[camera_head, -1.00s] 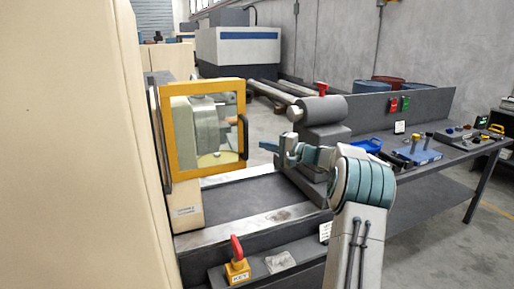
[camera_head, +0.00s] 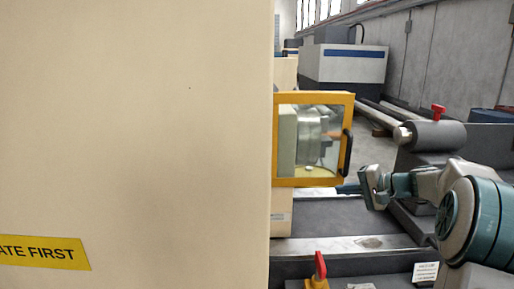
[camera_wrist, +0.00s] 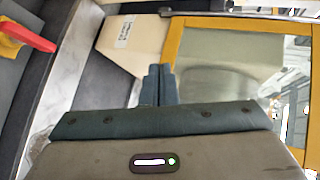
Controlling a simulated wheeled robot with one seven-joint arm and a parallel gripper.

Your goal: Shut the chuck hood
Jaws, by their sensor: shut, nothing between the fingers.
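The chuck hood (camera_head: 316,183) is a yellow frame around a clear window, with a dark upright handle (camera_head: 346,154) on its right side. The grey chuck (camera_head: 310,140) shows through the window. My gripper (camera_head: 346,188) is shut and empty, and in the head view it appears just below the handle and the hood's lower right corner. In the wrist view the shut fingers (camera_wrist: 158,84) point towards the hood's yellow frame (camera_wrist: 174,42). I cannot tell whether they touch it. How far the hood stands open is not clear.
A large cream cabinet (camera_head: 135,130) fills the left of the head view. The lathe bed (camera_head: 345,216) lies below the hood. A grey tailstock (camera_head: 436,135) with a red lever stands at the right. A red-handled switch (camera_head: 319,268) sits at the front, also in the wrist view (camera_wrist: 25,35).

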